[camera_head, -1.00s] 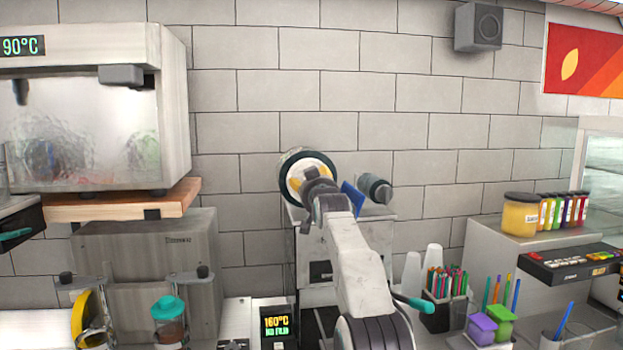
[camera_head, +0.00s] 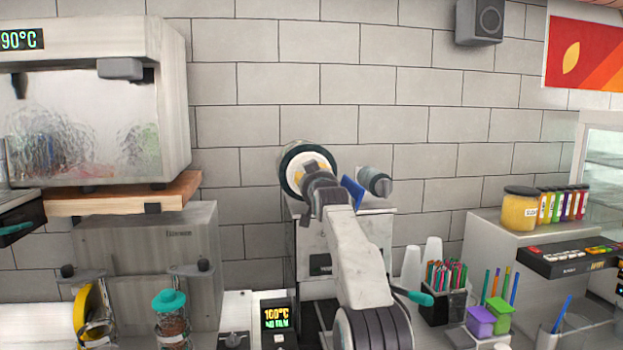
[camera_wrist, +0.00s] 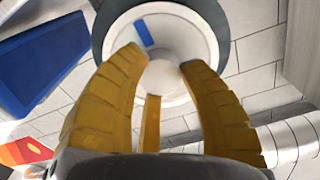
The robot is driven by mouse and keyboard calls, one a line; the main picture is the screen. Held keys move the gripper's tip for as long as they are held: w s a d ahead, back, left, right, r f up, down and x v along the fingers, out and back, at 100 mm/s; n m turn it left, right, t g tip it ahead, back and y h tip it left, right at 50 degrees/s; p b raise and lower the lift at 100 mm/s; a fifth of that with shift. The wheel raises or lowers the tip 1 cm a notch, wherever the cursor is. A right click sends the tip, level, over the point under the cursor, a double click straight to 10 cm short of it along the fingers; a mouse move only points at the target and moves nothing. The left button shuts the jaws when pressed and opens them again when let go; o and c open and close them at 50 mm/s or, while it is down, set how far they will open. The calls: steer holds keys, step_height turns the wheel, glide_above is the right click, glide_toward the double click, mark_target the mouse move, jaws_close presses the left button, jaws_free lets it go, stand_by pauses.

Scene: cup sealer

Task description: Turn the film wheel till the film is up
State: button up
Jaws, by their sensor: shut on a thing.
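The film wheel (camera_head: 288,160) is a dark ring with a white face at the top of the sealer (camera_head: 374,226). In the wrist view the white wheel (camera_wrist: 203,36) fills the top middle, with a small blue mark on its face. My gripper (camera_head: 311,170) is at the wheel's front. Its yellow fingers (camera_wrist: 160,60) are shut on the wheel's pale central hub (camera_wrist: 161,79). The sealer's display (camera_head: 275,317) reads 160°C and NO FILM in green. My arm hides much of the sealer's front.
A grey roller (camera_head: 374,181) and a blue panel (camera_head: 352,191) are right of the wheel. White cups (camera_head: 411,268), a pen holder (camera_head: 436,309) and small purple and green boxes stand lower right. A wooden shelf (camera_head: 120,195) is at left.

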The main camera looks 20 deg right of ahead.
steer(key=c, duration=0.3)
steer(key=shift+m, duration=0.4)
steer(key=shift+a+r+m, duration=0.1)
steer(key=shift+m, duration=3.55)
steer(key=shift+r+m, duration=0.1)
steer(key=shift+m, duration=3.55)
steer(key=o, duration=0.9)
steer(key=shift+c, duration=0.2)
steer(key=o, duration=0.4)
steer(key=shift+f, duration=0.15)
